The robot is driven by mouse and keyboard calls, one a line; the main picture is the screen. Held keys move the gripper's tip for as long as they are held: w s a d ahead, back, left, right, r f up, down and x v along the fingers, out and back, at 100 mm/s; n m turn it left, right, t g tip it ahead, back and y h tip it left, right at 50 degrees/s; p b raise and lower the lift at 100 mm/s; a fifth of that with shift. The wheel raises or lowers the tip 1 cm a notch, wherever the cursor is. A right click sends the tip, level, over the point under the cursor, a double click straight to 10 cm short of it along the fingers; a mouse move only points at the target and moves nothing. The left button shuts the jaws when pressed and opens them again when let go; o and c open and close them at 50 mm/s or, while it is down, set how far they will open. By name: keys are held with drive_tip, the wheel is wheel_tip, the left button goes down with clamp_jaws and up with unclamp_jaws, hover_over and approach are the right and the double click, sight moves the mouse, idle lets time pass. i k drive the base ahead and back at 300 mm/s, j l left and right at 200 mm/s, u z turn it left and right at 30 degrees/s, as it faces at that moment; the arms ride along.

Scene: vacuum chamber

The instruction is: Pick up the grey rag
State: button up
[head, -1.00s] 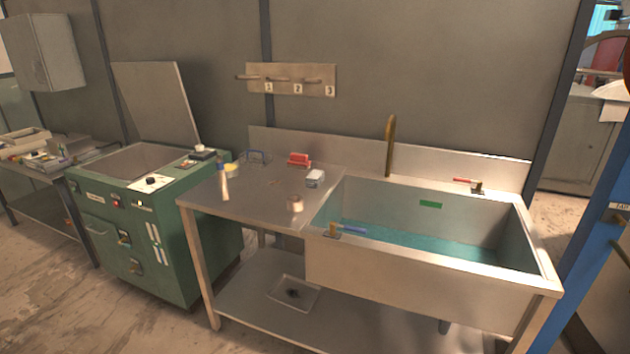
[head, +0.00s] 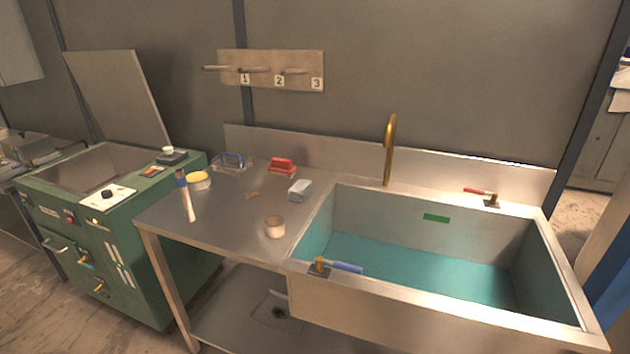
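A small light grey folded cloth, which looks like the grey rag (head: 299,190), lies on the steel worktop (head: 240,222) beside the left rim of the sink. Nothing covers it. It lies in front of and to the right of a red-handled brush (head: 282,166) and behind a small tan cup or roll (head: 275,227). My gripper is not in view.
The sink (head: 440,312) holds blue-green water, with a brass spout (head: 389,150), a blue-handled valve (head: 335,266) and a red-handled valve (head: 484,195). A bottle-like tool (head: 185,195), yellow-topped tin (head: 198,181) and blue-handled item (head: 232,162) stand left. A green machine (head: 110,250) adjoins.

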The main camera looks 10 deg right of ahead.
sight(298, 192)
drive_tip(key=i+j+z, duration=0.35)
drive_tip(key=i+j, duration=0.15)
drive_tip(key=j, duration=0.25)
drive_tip(key=i+j+z, duration=0.15)
drive_tip(key=j, duration=0.25)
drive_tip(key=i+l, duration=0.05)
drive_tip(key=i, duration=0.05)
